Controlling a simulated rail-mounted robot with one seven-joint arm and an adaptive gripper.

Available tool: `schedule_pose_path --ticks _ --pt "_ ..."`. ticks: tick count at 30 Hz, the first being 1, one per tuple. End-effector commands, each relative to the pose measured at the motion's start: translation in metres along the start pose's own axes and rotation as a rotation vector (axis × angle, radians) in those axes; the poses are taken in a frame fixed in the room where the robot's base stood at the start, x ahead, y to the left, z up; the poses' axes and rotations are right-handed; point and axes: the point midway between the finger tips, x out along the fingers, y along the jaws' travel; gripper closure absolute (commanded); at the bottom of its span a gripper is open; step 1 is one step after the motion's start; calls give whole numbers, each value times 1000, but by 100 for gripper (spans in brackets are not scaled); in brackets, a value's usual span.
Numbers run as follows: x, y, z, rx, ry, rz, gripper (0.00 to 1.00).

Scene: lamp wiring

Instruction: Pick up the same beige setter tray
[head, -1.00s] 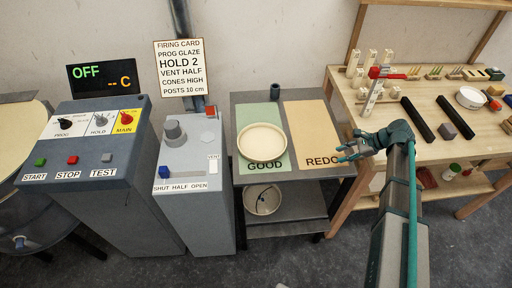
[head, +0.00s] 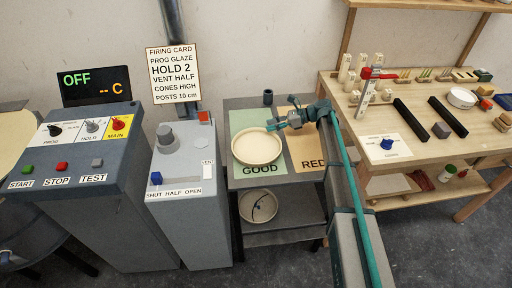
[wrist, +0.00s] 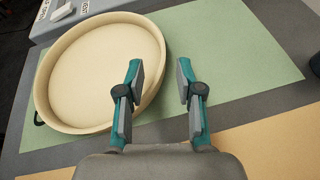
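The beige setter tray (head: 257,147) is round and shallow with a raised rim. It sits on the green GOOD mat (head: 262,169) on the grey cart. In the wrist view the tray (wrist: 100,72) fills the left side, and its near right rim is close to my left finger. My gripper (head: 279,124) is over the cart at the tray's upper right edge. I cannot tell whether the left finger touches the rim.
A small dark cup (head: 268,97) stands at the cart's back. The orange REDO mat (head: 305,152) is partly hidden by my arm. The vent pedestal (head: 184,160) stands left, the wooden workbench (head: 425,110) right.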

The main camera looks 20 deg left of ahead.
Motion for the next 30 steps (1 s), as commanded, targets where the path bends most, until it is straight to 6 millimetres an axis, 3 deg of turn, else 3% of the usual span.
schedule_pose_path --ticks 5,14,22,28,30 --pt "11 -1 2 0 0 0 64" --pt "49 -2 1 1 1 1 64" --pt "53 -2 0 0 1 -1 64" --pt "53 -2 0 0 1 -1 97" --pt "53 -2 0 0 1 -1 100"
